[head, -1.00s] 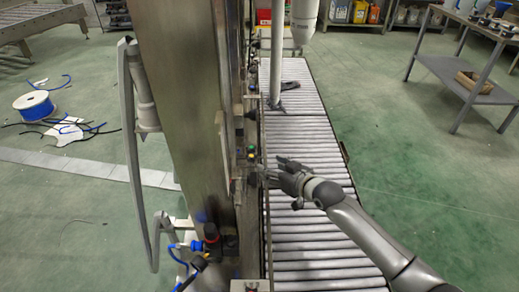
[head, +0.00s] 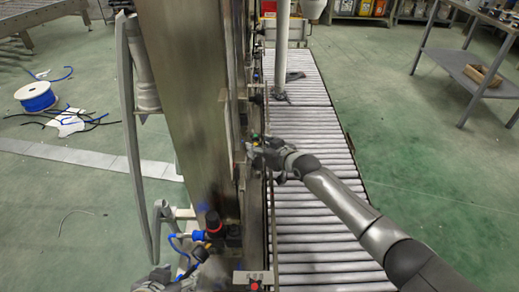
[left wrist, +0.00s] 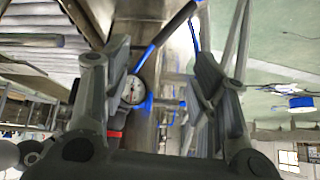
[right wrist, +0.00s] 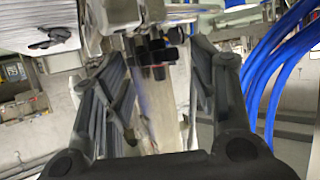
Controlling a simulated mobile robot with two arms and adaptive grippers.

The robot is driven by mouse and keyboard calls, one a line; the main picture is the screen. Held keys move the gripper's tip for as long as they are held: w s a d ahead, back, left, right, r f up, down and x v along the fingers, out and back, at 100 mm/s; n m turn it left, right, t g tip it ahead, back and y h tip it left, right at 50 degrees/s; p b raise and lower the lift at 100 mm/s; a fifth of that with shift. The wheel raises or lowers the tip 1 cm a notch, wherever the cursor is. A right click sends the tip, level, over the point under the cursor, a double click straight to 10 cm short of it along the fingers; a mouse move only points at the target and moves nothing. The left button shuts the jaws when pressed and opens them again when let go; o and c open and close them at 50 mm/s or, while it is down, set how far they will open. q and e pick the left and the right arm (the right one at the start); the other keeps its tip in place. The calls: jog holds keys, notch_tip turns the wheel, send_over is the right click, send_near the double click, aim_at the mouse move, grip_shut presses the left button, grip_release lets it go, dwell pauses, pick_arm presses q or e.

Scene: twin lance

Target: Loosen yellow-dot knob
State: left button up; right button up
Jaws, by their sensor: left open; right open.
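Several small dark knobs (right wrist: 158,57) sit side by side on a metal bracket in the right wrist view. I cannot make out a yellow dot on any of them. In the head view my right gripper (head: 262,153) is at the steel column, partly covering the small fittings there. In the right wrist view the right gripper (right wrist: 160,100) is open, with the knobs beyond and between its fingers; contact is unclear. My left gripper (left wrist: 160,85) is open around the view of a round pressure gauge (left wrist: 133,90). Only a little of the left arm shows at the bottom of the head view.
The steel column (head: 190,110) stands beside the roller conveyor (head: 315,215). Blue hoses (right wrist: 275,70) hang right of the right gripper. A grey shelf table (head: 470,70) stands far right.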

pick_arm(q)
jog(key=shift+w+d+r+t, duration=0.25)
jog(key=shift+w+r+t, duration=0.25)
jog(key=shift+w, duration=0.3)
jog(key=shift+w+d+r+t, duration=0.25)
jog(key=shift+w+r+t, duration=0.2)
jog(key=shift+w, duration=0.3)
pick_arm(e)
jog(key=shift+w+a+f, duration=0.25)
jog(key=shift+w+a, duration=0.05)
jog(key=shift+w, duration=0.15)
jog(key=shift+c, duration=0.2)
jog(key=c, duration=1)
